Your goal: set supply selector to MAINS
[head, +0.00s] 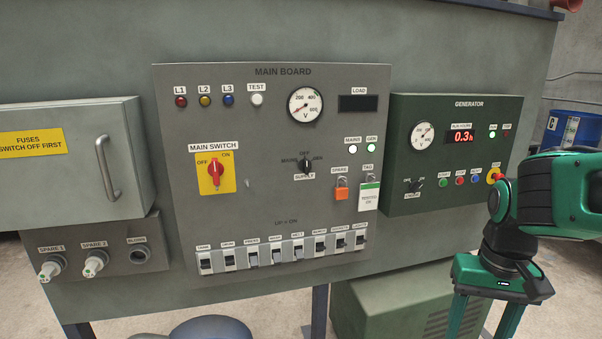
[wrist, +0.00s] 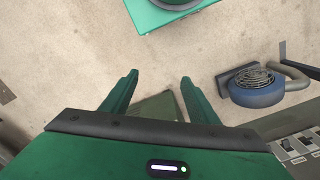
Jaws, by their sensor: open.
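The supply selector (head: 307,165) is a small black rotary knob in the middle of the grey main board (head: 285,215), in the head view. MAINS is marked at its left, OFF above and GEN at its right. My gripper (head: 482,318) hangs at the lower right of the head view, pointing down, well away from the selector. Its two green fingers are apart and empty, also in the wrist view (wrist: 158,80). The selector cannot be made out in the wrist view.
The red main switch (head: 215,170) is left of the selector. An orange padlock (head: 341,191) and white tag (head: 369,196) hang at its right. Breakers (head: 280,256) line the board's bottom. The generator panel (head: 450,190) stands behind my arm. Pale MAINS and GEN lamps glow above.

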